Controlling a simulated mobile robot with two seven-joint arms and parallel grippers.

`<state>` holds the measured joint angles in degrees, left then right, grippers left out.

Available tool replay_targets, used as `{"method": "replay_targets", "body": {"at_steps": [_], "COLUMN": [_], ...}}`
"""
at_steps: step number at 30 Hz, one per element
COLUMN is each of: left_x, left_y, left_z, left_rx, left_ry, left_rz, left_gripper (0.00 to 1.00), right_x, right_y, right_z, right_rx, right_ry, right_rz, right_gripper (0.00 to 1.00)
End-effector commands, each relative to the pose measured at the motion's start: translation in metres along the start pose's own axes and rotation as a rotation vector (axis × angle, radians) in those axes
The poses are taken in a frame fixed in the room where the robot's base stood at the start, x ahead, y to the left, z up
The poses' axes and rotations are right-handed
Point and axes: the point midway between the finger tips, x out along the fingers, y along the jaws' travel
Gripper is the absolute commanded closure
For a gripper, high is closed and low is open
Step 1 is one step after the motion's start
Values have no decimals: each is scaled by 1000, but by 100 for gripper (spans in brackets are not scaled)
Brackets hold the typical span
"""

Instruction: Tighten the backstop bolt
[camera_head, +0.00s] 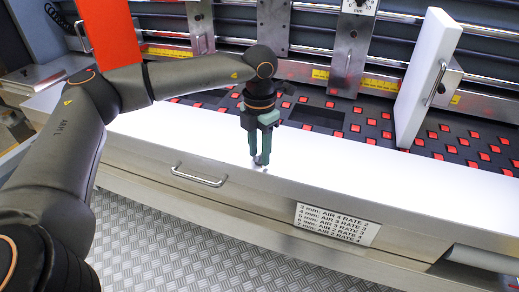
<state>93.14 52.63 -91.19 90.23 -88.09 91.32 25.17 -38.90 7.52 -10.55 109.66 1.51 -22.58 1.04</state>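My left gripper (261,160) points straight down over the front edge of the white, brightly lit ledge of the machine. Its green fingers are close together, and a small shiny spot shows right at their tips. I cannot tell whether this is a bolt head or whether the fingers hold it. A white upright panel (428,80) with a metal handle stands at the right. A red panel (108,32) stands at the upper left, partly behind my arm. I cannot make out the backstop bolt for certain. My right gripper is not in view.
A drawer handle (199,176) sticks out of the machine's front, left of the gripper. A label with air rates (337,224) is lower right. Behind the ledge lies a dark bed with red squares (460,143). Metal brackets (348,50) stand farther back.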

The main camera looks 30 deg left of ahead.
Motion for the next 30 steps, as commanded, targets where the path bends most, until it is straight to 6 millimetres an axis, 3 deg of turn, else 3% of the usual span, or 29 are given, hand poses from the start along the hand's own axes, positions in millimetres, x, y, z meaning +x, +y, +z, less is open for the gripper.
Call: {"method": "replay_targets", "body": {"at_steps": [2,13,30], "left_x": [0,-1,-1], "left_y": [0,0,0], "left_z": [0,0,0], "left_rx": [0,0,7], "left_ry": [0,0,-1], "left_rz": [0,0,0], "left_gripper": [60,100,100], "right_x": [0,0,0], "right_y": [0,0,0], "right_z": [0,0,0], "right_rx": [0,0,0], "right_ry": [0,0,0], "right_rz": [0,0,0], "right_gripper": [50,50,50]}}
